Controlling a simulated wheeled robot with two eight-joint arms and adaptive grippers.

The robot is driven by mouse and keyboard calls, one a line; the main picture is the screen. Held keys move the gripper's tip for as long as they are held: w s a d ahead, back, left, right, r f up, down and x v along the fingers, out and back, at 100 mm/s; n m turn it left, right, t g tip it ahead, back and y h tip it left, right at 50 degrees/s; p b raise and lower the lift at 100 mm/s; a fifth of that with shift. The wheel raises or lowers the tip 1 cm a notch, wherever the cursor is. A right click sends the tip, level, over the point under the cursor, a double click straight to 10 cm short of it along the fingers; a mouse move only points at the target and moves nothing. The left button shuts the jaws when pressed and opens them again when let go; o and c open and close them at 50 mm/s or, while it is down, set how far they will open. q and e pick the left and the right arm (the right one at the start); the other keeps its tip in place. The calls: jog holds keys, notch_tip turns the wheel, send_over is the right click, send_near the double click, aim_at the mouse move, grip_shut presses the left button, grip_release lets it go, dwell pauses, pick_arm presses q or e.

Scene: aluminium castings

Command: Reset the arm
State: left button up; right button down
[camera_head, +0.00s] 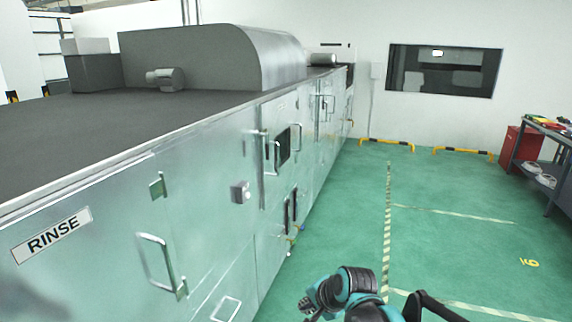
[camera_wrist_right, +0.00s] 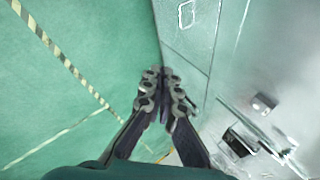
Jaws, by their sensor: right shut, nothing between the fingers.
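My right arm (camera_head: 350,290) shows at the bottom of the head view, in front of the metal machine. In the right wrist view my right gripper (camera_wrist_right: 164,75) has its fingers together with nothing between them. It is in free air above the green floor, beside the machine's side, and no contact shows. My left gripper is not in view.
A long metal machine (camera_head: 215,150) with handles and a RINSE label (camera_head: 52,235) fills the left. The green floor (camera_head: 450,240) with striped lines is clear on the right. A workbench (camera_head: 545,150) and a red cabinet (camera_head: 519,147) stand at the far right. Yellow-black barriers (camera_head: 387,145) line the back wall.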

jog(key=s+d+f+n+h, duration=0.1)
jog(key=s+d+n, duration=0.3)
jog(key=s, duration=0.5)
jog(key=s+d+f+n+t+h, duration=0.1)
jog(key=s+d+n+h, duration=0.1)
jog(key=s+d+n, duration=0.3)
jog(key=s+d, duration=0.3)
jog(key=s, duration=0.1)
jog(key=shift+s+d+f+n+h, duration=0.2)
jog(key=shift+s+d+n+h, duration=0.1)
jog(key=shift+d+h, duration=0.1)
jog(key=shift+w, duration=0.1)
